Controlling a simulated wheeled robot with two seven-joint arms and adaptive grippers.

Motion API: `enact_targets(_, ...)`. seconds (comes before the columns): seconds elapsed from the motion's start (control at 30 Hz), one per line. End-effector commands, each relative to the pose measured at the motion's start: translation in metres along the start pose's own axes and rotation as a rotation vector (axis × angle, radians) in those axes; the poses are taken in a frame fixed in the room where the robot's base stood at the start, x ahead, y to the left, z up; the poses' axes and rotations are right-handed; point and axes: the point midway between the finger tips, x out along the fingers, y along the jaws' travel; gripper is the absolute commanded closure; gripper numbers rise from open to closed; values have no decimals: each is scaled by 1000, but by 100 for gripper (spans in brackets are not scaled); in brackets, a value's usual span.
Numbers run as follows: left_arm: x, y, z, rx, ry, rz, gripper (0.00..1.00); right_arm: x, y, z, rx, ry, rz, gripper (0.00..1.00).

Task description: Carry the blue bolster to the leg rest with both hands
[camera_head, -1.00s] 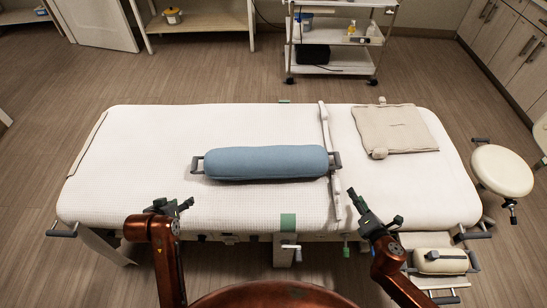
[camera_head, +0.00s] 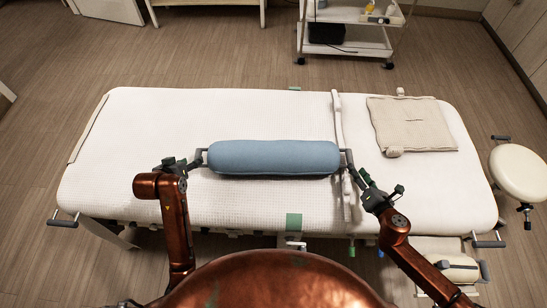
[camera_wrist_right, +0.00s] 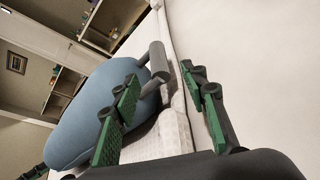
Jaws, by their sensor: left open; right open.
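The blue bolster (camera_head: 273,158) lies lengthwise across the middle of the white treatment bed (camera_head: 130,130), with a grey handle at each end. My left gripper (camera_head: 182,163) is open beside the left handle (camera_head: 200,157). My right gripper (camera_head: 378,186) is open just right of and nearer than the right handle (camera_head: 349,160). In the right wrist view the bolster (camera_wrist_right: 80,120) shows at left, and its grey handle (camera_wrist_right: 158,62) lies beyond the open green fingers. Whether either gripper touches a handle is unclear. I cannot tell which bed section is the leg rest.
A narrow pale strip (camera_head: 338,120) crosses the bed right of the bolster. A beige pad (camera_head: 412,125) lies on the bed's right part. A round stool (camera_head: 519,172) stands off the right end, and a cart (camera_head: 345,40) stands behind. The bed's left part is clear.

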Motion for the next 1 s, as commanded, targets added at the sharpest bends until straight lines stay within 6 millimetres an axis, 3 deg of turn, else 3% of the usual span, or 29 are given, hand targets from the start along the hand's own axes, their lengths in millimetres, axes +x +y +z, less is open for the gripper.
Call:
enact_targets(0.5,66,-2,1,-4,-1,-2,60,69,2,-1,0,1,3,60)
enact_targets(0.9,72,-3,1,-3,0,-3,60,75,2,-1,0,2,4,60)
enact_targets(1.0,72,-3,1,-3,0,-3,66,75,2,-1,0,2,4,66)
